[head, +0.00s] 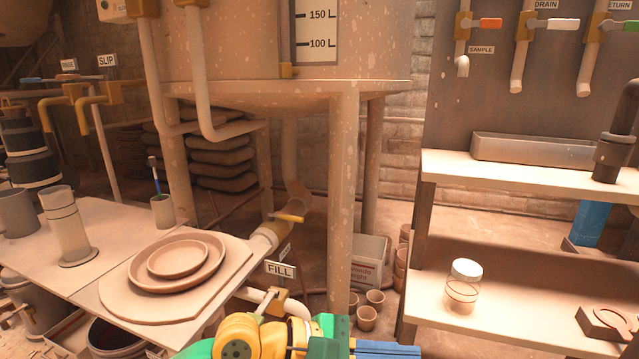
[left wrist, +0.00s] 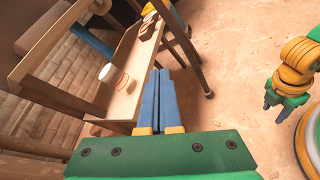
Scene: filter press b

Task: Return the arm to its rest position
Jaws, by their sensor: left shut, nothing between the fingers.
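My left gripper (head: 400,349) shows at the bottom edge of the head view, in front of the shelf, with its blue fingers pointing right. In the left wrist view its two blue fingers (left wrist: 161,75) lie together, shut and empty, over the floor beside the shelf unit. My right arm, yellow and green, hangs at the right of the left wrist view. Its small gripper (left wrist: 273,111) has two dark prongs that stand apart, with nothing seen between them. The right arm is not in the head view.
A shelf unit (head: 520,168) on the right holds a white-lidded jar (head: 464,285) on its lower board. A table (head: 50,272) on the left holds plates (head: 178,262) and cups. The tank's leg (head: 342,200) and FILL valve (head: 275,292) stand ahead. Open floor (left wrist: 235,60) lies between my arms.

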